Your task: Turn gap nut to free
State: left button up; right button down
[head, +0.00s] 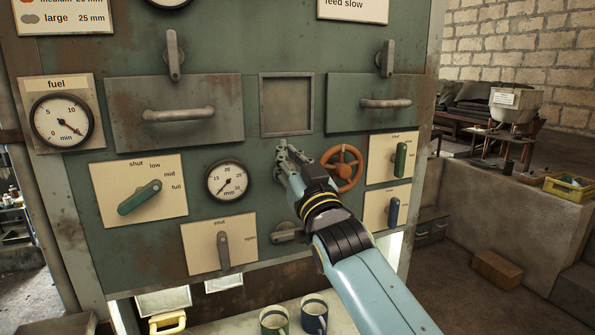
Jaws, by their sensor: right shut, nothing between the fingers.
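My right gripper (286,155) is at the green panel, its fingers shut with nothing seen between them. It is just right of a round dial marked in mm (231,180), whose needle points to the lower left. An orange-brown handwheel (350,160) is right of the gripper, partly covered by it. A grey handle (285,233) shows below, partly behind my right arm. No part is clearly readable as the gap nut; my gripper and arm may hide it. I cannot tell whether the fingers touch the panel. My left gripper is not in view.
A green lever (140,197) on a plate marked shut, low, mid, full is at left. A grey lever (223,252) is below the dial. Drawer handles (179,114) and an empty square recess (287,104) are above. Two mugs (274,320) (314,315) stand below.

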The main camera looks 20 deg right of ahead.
jog(key=shift+w+f+b, duration=0.15)
jog(key=shift+w+f, duration=0.3)
jog(key=shift+w, duration=0.15)
jog(key=shift+w+f+b, duration=0.15)
jog(key=shift+w+f, duration=0.25)
jog(key=shift+w, duration=0.2)
jog(key=shift+f, duration=0.75)
